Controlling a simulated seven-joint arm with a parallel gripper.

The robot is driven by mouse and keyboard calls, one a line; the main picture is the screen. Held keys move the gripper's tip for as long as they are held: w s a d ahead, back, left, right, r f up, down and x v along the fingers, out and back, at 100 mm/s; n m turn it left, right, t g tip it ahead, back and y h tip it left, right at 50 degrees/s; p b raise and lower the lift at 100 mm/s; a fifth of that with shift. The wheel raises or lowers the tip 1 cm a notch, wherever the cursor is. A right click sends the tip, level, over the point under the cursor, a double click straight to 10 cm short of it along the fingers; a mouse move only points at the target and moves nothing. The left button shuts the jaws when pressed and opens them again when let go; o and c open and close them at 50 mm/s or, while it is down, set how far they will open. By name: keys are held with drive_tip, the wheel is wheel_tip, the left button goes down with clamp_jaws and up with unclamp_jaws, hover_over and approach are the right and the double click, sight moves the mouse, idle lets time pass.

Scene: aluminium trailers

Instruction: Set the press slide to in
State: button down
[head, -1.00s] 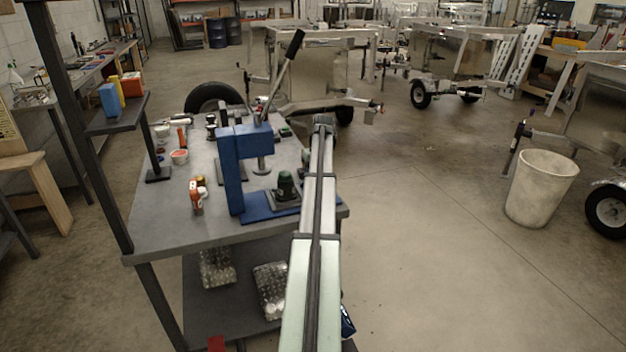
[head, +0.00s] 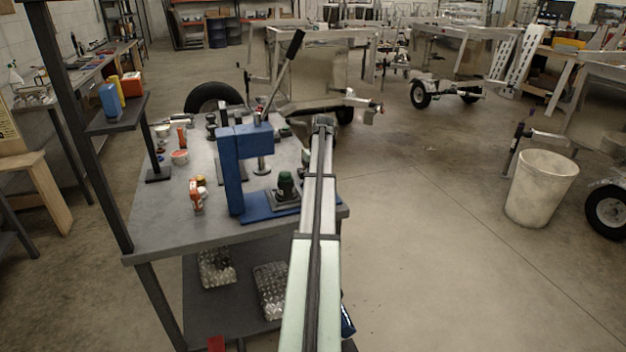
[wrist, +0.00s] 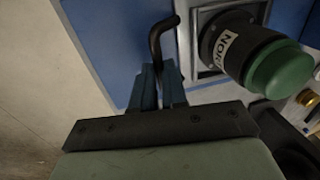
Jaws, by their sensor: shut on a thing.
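The blue press (head: 232,168) stands on the grey bench, its long lever raised. On its blue base is the slide, a metal plate (head: 275,199) carrying a dark cylinder with a green cap (head: 286,181). In the wrist view the plate (wrist: 187,42) and the green-capped cylinder (wrist: 240,50) are at upper right; the cylinder has a partly readable white label. A black bent handle (wrist: 156,40) rises beside the plate. My gripper (wrist: 160,75) is shut on the handle, its two fingers around the lower part. In the head view my arm hides the gripper.
The grey bench top (head: 160,235) also holds small bottles, cups and an orange-and-white container (head: 196,196) left of the press. A dark post and raised shelf (head: 117,119) stand at its left edge. A pale bin (head: 541,190) stands on open floor to the right.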

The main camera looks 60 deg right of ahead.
sight(291, 182)
drive_tip(key=w+a, duration=0.5)
drive_tip(key=a, duration=0.1)
drive_tip(key=shift+w, duration=0.4)
drive_tip(key=c, duration=1.4)
unclamp_jaws()
drive_tip(key=shift+w, duration=0.1)
drive_tip(key=shift+c, duration=0.2)
drive_tip(key=shift+o, duration=1.4)
drive_tip(key=shift+d, duration=0.1)
wheel_tip(291, 182, up, 14)
drive_tip(key=s+d, duration=0.1)
drive_tip(key=s, duration=0.1)
drive_tip(key=shift+d+f, duration=0.2)
drive_tip(key=shift+d, duration=0.15)
